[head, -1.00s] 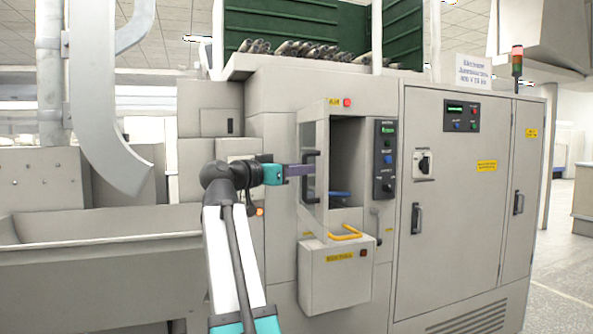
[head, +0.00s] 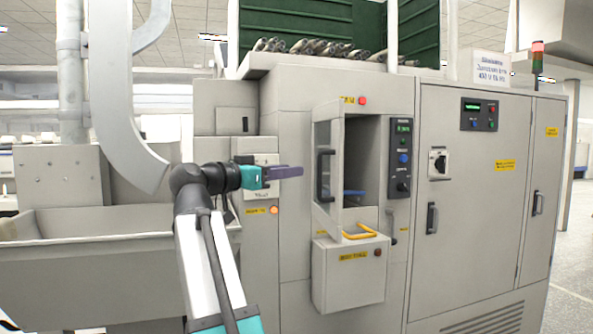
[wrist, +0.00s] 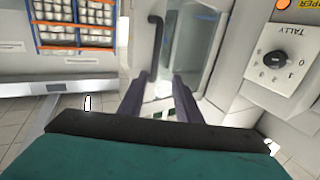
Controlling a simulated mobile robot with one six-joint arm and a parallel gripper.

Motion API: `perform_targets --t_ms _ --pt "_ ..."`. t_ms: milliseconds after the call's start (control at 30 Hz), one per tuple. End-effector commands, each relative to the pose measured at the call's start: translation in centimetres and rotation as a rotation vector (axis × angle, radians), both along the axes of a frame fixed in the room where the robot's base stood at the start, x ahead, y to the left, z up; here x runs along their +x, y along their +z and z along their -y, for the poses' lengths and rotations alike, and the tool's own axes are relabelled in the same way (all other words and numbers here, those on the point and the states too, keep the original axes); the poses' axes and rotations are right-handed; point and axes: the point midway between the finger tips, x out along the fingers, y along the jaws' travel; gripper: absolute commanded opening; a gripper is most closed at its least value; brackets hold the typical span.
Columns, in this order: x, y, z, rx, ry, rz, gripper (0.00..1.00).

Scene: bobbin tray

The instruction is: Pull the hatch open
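The hatch (head: 335,196) is a pale-framed glazed door on the grey machine. It stands swung out to the left, with the dark compartment (head: 362,165) showing to its right. Its black bar handle (head: 325,175) is upright on the outer face. My gripper (head: 300,171), with purple fingers, is left of the handle and apart from it in the head view. In the wrist view the fingers (wrist: 159,85) are spread with nothing between them. The handle (wrist: 155,48) and hatch glass (wrist: 195,45) lie beyond the fingertips.
A box with a yellow handle (head: 362,233) juts out below the hatch. A control panel (head: 401,158) is right of the compartment. A rotary switch panel (wrist: 279,58) is at right in the wrist view. A grey trough (head: 80,238) stands at left.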

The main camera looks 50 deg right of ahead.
Motion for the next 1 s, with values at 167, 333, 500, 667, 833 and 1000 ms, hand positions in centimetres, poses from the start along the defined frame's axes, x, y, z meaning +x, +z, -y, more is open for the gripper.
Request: perform_targets --t_ms 167,333,500,667,833,1000 --pt "0.3 0.0 -2.2 0.000 0.002 0.000 0.31" --pt "0.5 0.0 -3.4 0.000 0.002 0.000 0.31" --pt "0.5 0.0 -3.8 0.000 0.000 0.000 0.31" --pt "0.5 0.0 -3.9 0.000 0.000 0.000 0.31" --pt "0.5 0.0 -3.9 0.000 0.000 0.001 0.31" --pt "0.5 0.0 -3.9 0.000 0.002 0.000 0.31"
